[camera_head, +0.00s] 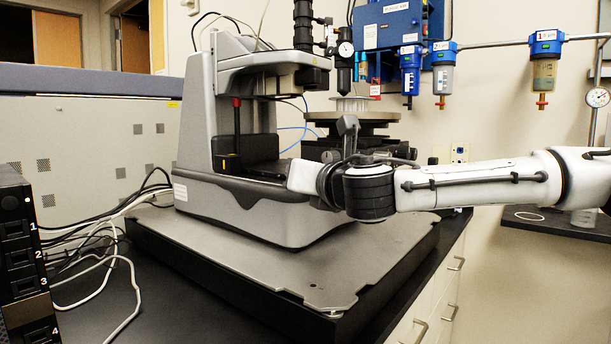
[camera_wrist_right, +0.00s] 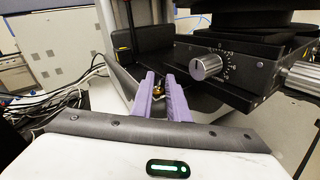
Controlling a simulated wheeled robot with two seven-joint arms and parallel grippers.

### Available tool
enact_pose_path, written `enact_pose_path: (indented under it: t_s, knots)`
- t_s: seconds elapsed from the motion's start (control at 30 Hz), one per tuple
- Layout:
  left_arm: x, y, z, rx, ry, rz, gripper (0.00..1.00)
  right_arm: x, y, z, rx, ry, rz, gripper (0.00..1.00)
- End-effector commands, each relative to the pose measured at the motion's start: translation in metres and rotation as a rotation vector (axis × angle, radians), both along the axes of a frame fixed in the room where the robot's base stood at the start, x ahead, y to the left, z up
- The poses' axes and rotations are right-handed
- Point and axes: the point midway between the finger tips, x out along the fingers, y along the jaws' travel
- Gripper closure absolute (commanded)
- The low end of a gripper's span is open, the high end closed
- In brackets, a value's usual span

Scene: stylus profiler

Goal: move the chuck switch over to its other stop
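My right gripper (camera_wrist_right: 160,78) shows in the right wrist view with two purple fingers pointing forward at the base of the profiler. A narrow gap shows between the fingers, so it is open. A small brass-coloured part (camera_wrist_right: 157,92), apparently the chuck switch, shows in that gap. It is mostly hidden by the fingers, and I cannot tell whether they touch it or which way it leans. In the head view, my right arm comes in from the right to the front of the stylus profiler (camera_head: 245,205), and its fingertips are hidden. My left gripper is not in view.
The profiler stage with a numbered knob (camera_wrist_right: 206,67) is close to the right of the fingers. A round chuck plate (camera_head: 352,116) sits above the arm. The profiler stands on a grey slab (camera_head: 300,272). Cables (camera_head: 130,215) lie at the left.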

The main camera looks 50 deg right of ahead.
Motion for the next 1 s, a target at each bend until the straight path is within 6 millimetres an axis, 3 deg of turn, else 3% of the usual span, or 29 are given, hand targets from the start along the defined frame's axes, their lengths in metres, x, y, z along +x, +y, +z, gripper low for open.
enact_pose_path:
  t_s: [0.17,0.6,1.0]
  knots:
    - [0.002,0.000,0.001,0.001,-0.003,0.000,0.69,-0.015,0.008,0.003,-0.001,-0.004,0.002,0.85]
    - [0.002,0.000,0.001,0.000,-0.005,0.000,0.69,-0.078,0.037,0.007,-0.002,-0.002,0.000,0.85]
    - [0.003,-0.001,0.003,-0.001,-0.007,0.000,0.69,-0.092,0.044,0.006,0.000,0.000,0.000,0.85]
